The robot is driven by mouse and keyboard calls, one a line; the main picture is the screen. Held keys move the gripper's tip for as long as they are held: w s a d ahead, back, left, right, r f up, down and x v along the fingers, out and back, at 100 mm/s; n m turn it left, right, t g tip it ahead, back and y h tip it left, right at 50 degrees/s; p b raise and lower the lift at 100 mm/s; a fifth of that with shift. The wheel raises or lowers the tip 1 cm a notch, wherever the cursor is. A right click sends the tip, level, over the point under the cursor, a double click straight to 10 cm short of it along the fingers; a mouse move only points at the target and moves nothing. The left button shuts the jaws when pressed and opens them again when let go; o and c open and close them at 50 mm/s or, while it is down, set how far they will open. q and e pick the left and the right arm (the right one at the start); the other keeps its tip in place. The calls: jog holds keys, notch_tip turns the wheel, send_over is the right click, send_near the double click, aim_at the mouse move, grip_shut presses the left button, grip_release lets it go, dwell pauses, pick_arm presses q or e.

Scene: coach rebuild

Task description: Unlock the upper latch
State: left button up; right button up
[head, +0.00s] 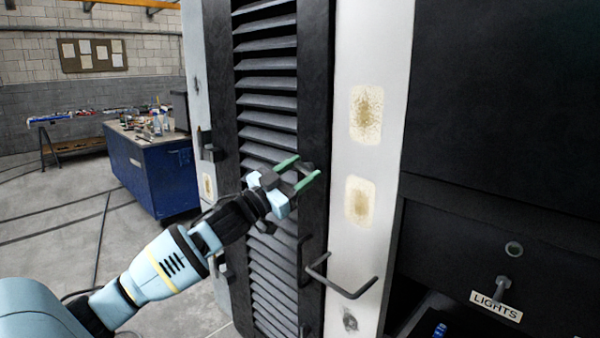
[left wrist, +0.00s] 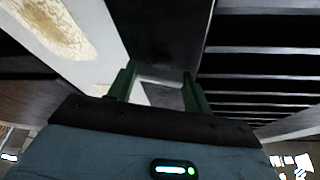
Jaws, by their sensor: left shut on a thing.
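The black slatted door (head: 268,130) stands beside a pale post (head: 370,60). The upper latch (head: 308,168) is a small dark piece at the door's right edge, mostly hidden by my left gripper (head: 304,172). The gripper's green fingers are shut on it, one finger above and one below in the head view. In the left wrist view, the fingers (left wrist: 160,88) stand on either side of a narrow grey piece against the dark door edge. The latch's exact turn is hard to tell. My right gripper is not in view.
A dark bent handle (head: 342,289) juts out from the post below my gripper. Dark hinge-like blocks (head: 209,147) sit on the door's left side. A blue workbench (head: 150,168) stands at the back left. A dark cabinet with a LIGHTS label (head: 496,305) fills the right.

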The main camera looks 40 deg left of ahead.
pick_arm(q)
jog(key=m+g+h, duration=0.1)
jog(key=m, duration=0.2)
jog(key=m+h, duration=0.1)
jog(key=m, duration=0.2)
jog(key=shift+m+g+h, duration=0.3)
jog(key=shift+g, duration=0.1)
jog(key=m+g+h, duration=0.1)
jog(key=m, duration=0.2)
jog(key=shift+a+b, duration=0.1)
jog(key=shift+b, duration=0.2)
jog(key=m+g+b, duration=0.1)
jog(key=m, duration=0.2)
jog(key=m+g+b, duration=0.1)
jog(key=m+b, duration=0.1)
jog(key=m, duration=0.1)
jog(key=shift+f+g, duration=0.1)
jog(key=shift+g, duration=0.2)
jog(key=shift+m+b, duration=0.3)
jog(key=shift+m, duration=0.3)
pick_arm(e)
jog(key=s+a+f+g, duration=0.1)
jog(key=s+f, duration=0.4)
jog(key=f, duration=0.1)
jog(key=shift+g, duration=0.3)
pick_arm(q)
jog(key=shift+r, duration=0.25)
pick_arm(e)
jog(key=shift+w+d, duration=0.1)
